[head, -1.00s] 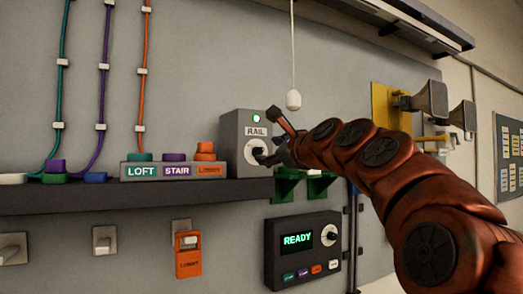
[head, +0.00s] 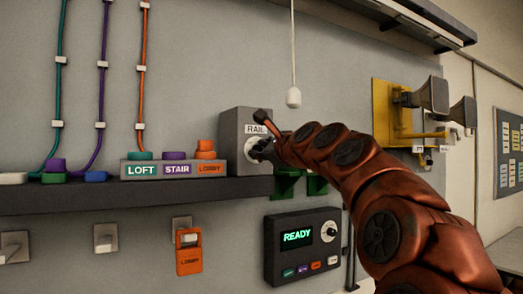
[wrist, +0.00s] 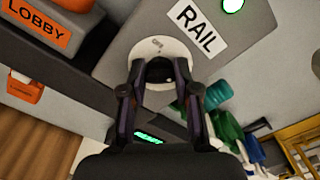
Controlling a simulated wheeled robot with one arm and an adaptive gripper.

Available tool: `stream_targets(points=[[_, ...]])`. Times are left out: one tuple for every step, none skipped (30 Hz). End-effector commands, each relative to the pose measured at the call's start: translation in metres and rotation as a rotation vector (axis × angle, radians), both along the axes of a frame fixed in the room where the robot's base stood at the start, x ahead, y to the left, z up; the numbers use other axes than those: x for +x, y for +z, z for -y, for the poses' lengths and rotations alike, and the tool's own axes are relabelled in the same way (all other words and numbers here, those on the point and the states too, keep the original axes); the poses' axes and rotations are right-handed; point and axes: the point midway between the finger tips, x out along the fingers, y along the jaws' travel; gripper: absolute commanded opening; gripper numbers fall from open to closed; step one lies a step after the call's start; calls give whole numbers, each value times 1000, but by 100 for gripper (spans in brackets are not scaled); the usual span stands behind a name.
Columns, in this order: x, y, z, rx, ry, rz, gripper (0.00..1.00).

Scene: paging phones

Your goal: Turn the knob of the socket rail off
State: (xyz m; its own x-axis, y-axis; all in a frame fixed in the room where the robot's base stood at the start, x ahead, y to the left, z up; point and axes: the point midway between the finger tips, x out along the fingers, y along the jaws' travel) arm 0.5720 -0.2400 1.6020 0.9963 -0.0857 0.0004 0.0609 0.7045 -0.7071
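The socket rail's grey box (head: 234,125), labelled RAIL, stands at the right end of the dark shelf. Its knob is a dark grip on a pale round dial (head: 249,147), partly covered by my gripper in the head view. My gripper (head: 264,151) is at the front of the box. In the wrist view the dark knob (wrist: 159,73) lies between the two fingertips of my gripper (wrist: 160,68), which stand apart on either side of it. I cannot tell whether they press on it. A lit green-white lamp (wrist: 233,4) shows above the label; my arm hides it in the head view.
The LOFT, STAIR and LOBBY block (head: 174,171) sits left of the box on the shelf (head: 110,196). A panel reading READY (head: 303,246) is mounted below. A pull cord with a white end (head: 293,97) hangs above. Yellow-mounted horns (head: 430,97) are at right.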

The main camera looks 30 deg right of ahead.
Motion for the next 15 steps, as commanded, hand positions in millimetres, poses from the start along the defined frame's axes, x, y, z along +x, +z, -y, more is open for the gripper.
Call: stream_targets(points=[[0, 0, 0, 0, 0, 0, 20], [0, 0, 0, 0, 0, 0, 17], [0, 0, 0, 0, 0, 0, 12], [0, 0, 0, 0, 0, 0, 9], [0, 0, 0, 0, 0, 0, 6], [0, 0, 0, 0, 0, 0, 2], [0, 0, 0, 0, 0, 0, 0], [0, 0, 0, 0, 0, 0, 0], [0, 0, 0, 0, 0, 0, 0], [0, 0, 0, -1, 0, 0, 0], [0, 0, 0, -2, 0, 0, 0], [0, 0, 0, -5, 0, 0, 0], [0, 0, 0, -9, 0, -1, 0], [0, 0, 0, -14, 0, -1, 0], [0, 0, 0, -22, 0, -2, 0]])
